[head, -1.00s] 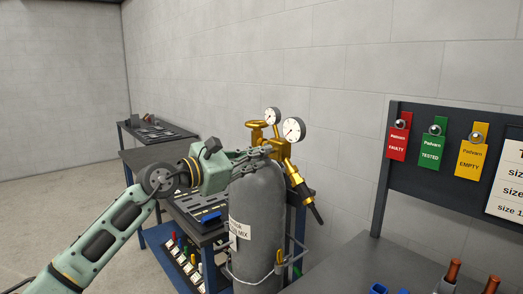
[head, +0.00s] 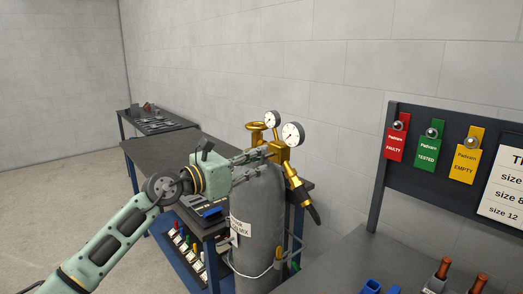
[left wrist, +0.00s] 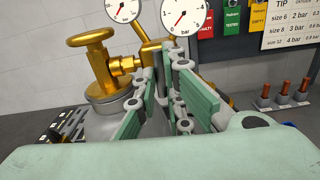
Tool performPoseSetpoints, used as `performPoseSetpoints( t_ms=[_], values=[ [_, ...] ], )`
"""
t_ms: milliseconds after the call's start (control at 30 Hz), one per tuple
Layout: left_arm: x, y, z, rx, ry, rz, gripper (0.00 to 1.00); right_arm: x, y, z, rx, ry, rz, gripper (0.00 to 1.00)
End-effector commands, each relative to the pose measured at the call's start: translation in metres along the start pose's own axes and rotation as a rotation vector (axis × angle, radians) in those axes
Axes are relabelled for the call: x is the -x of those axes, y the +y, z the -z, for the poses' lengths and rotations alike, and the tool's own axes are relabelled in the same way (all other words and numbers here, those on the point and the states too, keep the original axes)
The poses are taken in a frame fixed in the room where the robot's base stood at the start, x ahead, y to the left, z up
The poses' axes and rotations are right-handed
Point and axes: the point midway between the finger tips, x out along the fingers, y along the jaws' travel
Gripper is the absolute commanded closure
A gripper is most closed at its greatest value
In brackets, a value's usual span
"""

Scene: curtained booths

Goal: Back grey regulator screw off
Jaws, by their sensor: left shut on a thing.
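The grey gas cylinder (head: 258,218) stands upright beside a bench, with a white label partly reading "MIX". A brass regulator (head: 279,152) with two round gauges (head: 292,134) sits at its top. The brass valve handwheel (head: 257,127) also shows in the left wrist view (left wrist: 92,37). My left gripper (head: 268,151) reaches in from the left at the regulator, just above the cylinder's shoulder. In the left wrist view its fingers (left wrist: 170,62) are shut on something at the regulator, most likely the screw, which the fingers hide. My right gripper is out of view.
A dark bench (head: 165,153) stands behind and left of the cylinder, with coloured items on its lower shelf. A grey table (head: 365,262) is at the front right. A tag board (head: 378,190) with red, green and yellow tags stands behind it. A black-ended hose piece (head: 306,204) hangs right of the cylinder.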

Motion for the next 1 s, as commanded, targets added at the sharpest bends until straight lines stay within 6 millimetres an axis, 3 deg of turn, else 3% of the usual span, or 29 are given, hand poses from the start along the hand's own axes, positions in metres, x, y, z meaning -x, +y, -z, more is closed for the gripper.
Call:
performPoseSetpoints(
  t_ms=[33,100,533,800,1000],
  values=[
    [0.0,0.0,-0.005,0.048,0.006,0.001,1.0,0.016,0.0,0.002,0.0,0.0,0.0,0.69],
    [0.0,0.0,-0.004,0.105,0.007,0.002,1.0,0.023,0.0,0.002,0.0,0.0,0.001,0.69],
    [0.0,0.0,0.001,0.17,0.005,0.001,1.0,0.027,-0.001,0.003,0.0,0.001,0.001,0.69],
    [0.0,0.0,-0.005,0.37,0.007,0.001,1.0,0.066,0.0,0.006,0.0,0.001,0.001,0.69],
    [0.0,0.0,0.0,0.477,0.006,0.0,1.0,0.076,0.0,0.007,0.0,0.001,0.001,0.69]
  ],
)
